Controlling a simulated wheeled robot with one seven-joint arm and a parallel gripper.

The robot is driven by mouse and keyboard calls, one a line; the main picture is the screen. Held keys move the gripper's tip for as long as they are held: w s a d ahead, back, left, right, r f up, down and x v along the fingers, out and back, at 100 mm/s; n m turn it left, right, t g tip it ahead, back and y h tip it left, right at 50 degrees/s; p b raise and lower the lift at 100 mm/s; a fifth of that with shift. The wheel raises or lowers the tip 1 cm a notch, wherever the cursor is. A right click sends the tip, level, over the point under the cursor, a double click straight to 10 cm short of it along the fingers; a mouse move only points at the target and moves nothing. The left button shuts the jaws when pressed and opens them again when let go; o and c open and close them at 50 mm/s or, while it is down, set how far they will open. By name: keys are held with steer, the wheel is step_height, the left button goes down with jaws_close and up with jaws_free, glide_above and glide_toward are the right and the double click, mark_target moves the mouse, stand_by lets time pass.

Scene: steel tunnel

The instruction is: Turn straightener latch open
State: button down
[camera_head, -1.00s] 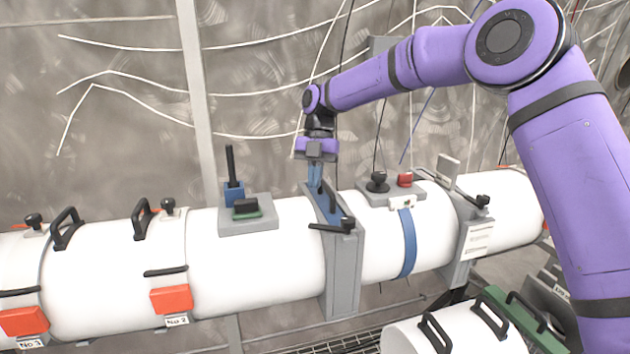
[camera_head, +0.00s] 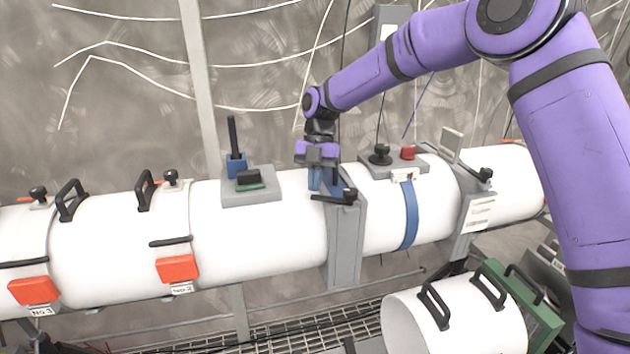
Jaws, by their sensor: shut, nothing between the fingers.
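My gripper (camera_head: 323,185) is shut and empty, pointing down at the top of the grey collar (camera_head: 346,245) around the white pipe. The collar has a blue top part and a black lever latch (camera_head: 335,198) lying across its front upper edge. The fingertips are just behind the lever and close to it; I cannot tell whether they touch. The fingers hide much of the blue top part. I cannot tell for certain which latch is the straightener latch; a similar black latch (camera_head: 484,175) is on the grey collar further right (camera_head: 464,232).
The white pipe (camera_head: 262,235) runs across the view. A grey block with a blue-based black lever (camera_head: 236,163) stands left of my gripper. A black knob (camera_head: 381,155) and red button (camera_head: 408,153) stand to its right. A white cylinder with handles (camera_head: 410,318) lies lower right.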

mark_target(312, 197)
steer(key=shift+s+a+n+h, duration=0.3)
steer(key=shift+s+n, duration=0.25)
steer(key=shift+n, duration=0.15)
steer(key=shift+s+a, duration=0.15)
steer(key=shift+s, duration=0.25)
steer(key=shift+s+a, duration=0.15)
steer(key=shift+s, duration=0.55)
steer(key=shift+s+a, duration=0.1)
steer(key=shift+s, duration=0.7)
steer(key=shift+w+d, duration=0.4)
steer(key=shift+w, duration=0.35)
